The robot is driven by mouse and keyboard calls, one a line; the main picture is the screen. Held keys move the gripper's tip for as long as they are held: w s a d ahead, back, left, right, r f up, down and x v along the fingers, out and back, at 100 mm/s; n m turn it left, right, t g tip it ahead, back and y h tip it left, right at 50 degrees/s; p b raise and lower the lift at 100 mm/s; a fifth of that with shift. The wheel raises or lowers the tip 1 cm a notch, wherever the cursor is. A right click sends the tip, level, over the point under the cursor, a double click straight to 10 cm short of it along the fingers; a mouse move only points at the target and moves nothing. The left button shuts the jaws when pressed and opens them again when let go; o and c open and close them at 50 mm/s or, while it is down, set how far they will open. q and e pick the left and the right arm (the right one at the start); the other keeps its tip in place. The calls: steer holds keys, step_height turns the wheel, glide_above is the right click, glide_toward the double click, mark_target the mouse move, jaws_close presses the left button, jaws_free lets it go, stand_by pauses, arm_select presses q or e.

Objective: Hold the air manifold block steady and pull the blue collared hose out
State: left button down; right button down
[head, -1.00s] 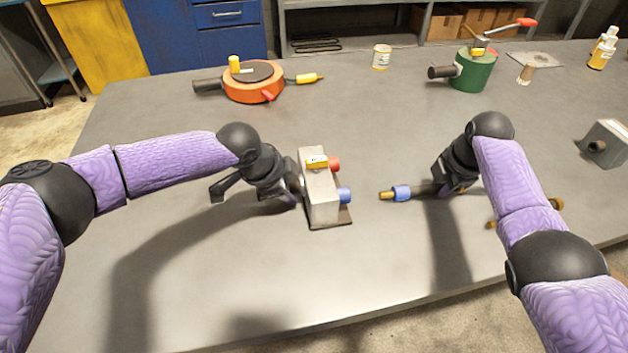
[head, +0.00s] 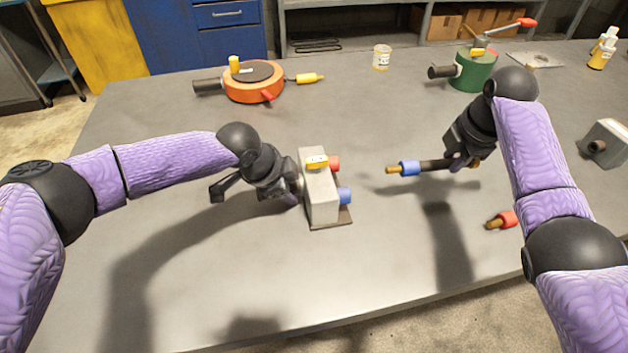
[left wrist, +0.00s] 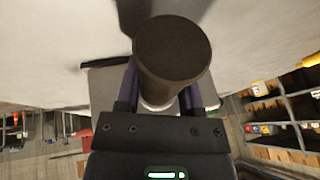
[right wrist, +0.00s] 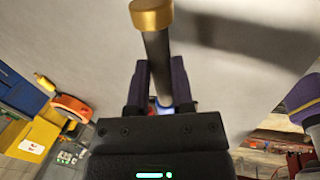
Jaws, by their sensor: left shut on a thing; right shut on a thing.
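The grey air manifold block (head: 319,192) stands on a thin base plate in the middle of the table, with a red port (head: 334,163), a blue port (head: 344,196) and a yellow tag. My left gripper (head: 294,188) is at its left side, shut on a dark round stub (left wrist: 172,45) that seems to be part of the block. The blue collared hose (head: 409,168) is out of the block, well to its right, its brass tip pointing left. My right gripper (head: 458,162) is shut on its dark tube (right wrist: 157,60), holding it roughly level above the table.
A red-collared hose (head: 503,219) lies at the right, below my right gripper. An orange round unit (head: 254,88), a small jar (head: 381,57) and a green canister (head: 474,72) stand behind. A grey block (head: 606,144) is far right. The table front is clear.

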arm_select(q)
steer(key=shift+c, duration=0.7)
jaws_free()
steer(key=v, duration=1.2)
